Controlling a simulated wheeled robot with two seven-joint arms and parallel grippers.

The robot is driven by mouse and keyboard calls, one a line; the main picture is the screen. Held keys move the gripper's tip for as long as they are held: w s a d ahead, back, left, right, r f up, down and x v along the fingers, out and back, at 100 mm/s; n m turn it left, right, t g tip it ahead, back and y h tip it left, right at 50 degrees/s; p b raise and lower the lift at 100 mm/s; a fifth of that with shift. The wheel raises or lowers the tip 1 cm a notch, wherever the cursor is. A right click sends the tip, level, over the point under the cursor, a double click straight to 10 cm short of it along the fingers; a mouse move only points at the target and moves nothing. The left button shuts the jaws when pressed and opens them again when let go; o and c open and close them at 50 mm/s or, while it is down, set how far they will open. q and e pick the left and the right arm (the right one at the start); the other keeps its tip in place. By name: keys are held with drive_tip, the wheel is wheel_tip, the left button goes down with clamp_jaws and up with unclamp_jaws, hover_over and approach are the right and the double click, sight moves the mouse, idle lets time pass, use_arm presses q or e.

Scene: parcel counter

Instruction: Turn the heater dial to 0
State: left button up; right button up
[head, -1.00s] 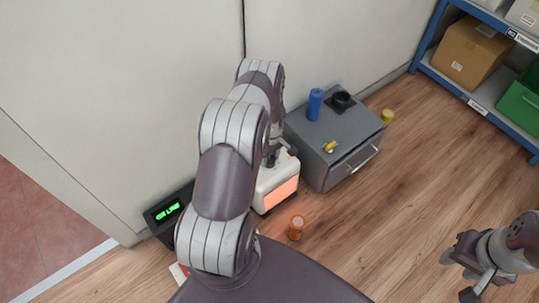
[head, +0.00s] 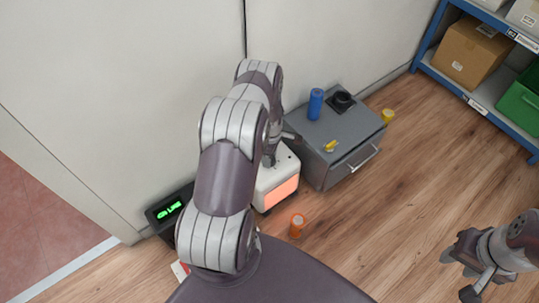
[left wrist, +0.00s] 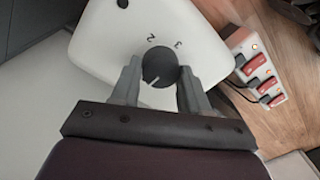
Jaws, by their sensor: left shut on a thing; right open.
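The heater (head: 277,193) is a white box with a glowing orange front, on the floor by the wall in the head view. Its white top (left wrist: 100,40) fills the upper middle of the left wrist view. The round dark dial (left wrist: 160,66) has a white pointer line aimed toward the gripper's base, away from the printed 2 and 3. The 0 mark is not visible. My left gripper (left wrist: 157,78) is shut on the dial, one finger on each side; my arm partly hides it in the head view. My right gripper (head: 468,278) is open and empty at the lower right.
A grey cabinet (head: 335,165) with a blue can (head: 315,103) stands right of the heater. A green-lit display (head: 169,211) stands at left. A power strip (left wrist: 257,72) with red switches lies beside the heater.

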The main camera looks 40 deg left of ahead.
idle(0.3)
use_arm(q)
drive_tip(key=o, duration=1.1)
drive_tip(key=shift+c, duration=0.2)
drive_tip(key=shift+r, duration=0.1)
wheel_tip(320, 180, up, 12)
drive_tip(key=p, duration=0.5)
drive_tip(key=shift+w+r+p, duration=0.2)
drive_tip(key=shift+w+p, duration=0.1)
drive_tip(key=shift+w, duration=0.1)
drive_tip(key=shift+a, duration=0.1)
